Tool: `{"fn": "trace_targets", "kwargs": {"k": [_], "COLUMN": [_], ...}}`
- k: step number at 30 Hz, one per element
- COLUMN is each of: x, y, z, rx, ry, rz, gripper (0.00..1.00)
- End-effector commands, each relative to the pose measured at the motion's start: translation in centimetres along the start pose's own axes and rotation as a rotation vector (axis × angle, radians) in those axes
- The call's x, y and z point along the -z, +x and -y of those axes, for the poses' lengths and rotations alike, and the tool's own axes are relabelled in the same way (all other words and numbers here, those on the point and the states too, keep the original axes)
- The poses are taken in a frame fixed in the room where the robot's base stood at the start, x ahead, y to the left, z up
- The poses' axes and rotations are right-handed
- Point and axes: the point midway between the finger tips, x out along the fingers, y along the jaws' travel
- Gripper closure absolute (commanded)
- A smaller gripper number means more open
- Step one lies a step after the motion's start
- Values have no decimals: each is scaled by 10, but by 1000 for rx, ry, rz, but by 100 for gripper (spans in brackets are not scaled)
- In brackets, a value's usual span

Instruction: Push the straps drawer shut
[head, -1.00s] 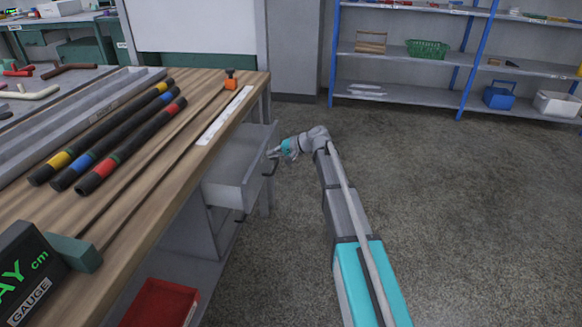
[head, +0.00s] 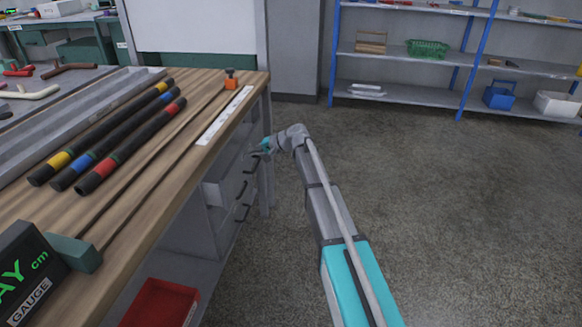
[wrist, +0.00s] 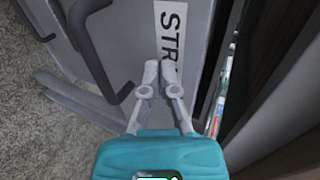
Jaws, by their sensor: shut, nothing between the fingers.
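The straps drawer shows in the wrist view as a grey front (wrist: 140,28) with a white label (wrist: 168,45) reading "STR", the rest hidden by my fingers. A dark handle (wrist: 104,60) is beside the label. My gripper (wrist: 160,72) is shut and empty, its fingertips at the drawer front by the label; contact is hard to tell. A narrow gap with coloured contents (wrist: 222,90) shows behind the front, so the drawer stands slightly out. In the head view my gripper (head: 263,148) is at the upper drawer front under the bench edge, partly hiding it.
The wooden workbench (head: 150,185) carries striped black hoses (head: 120,140) and a gauge box (head: 32,275). Lower drawers with dark handles (head: 242,212) sit below. A red bin (head: 160,303) is on the bench's lower shelf. The floor (head: 450,220) to the right is clear.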

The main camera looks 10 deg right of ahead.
Motion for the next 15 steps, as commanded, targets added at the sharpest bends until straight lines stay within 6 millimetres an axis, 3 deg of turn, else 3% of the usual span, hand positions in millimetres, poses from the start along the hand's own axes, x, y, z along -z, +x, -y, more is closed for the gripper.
{"fn": "trace_targets", "kwargs": {"k": [15], "x": [0], "y": [34], "z": [16], "rx": [0], "ry": [0], "rz": [1], "gripper": [100]}}
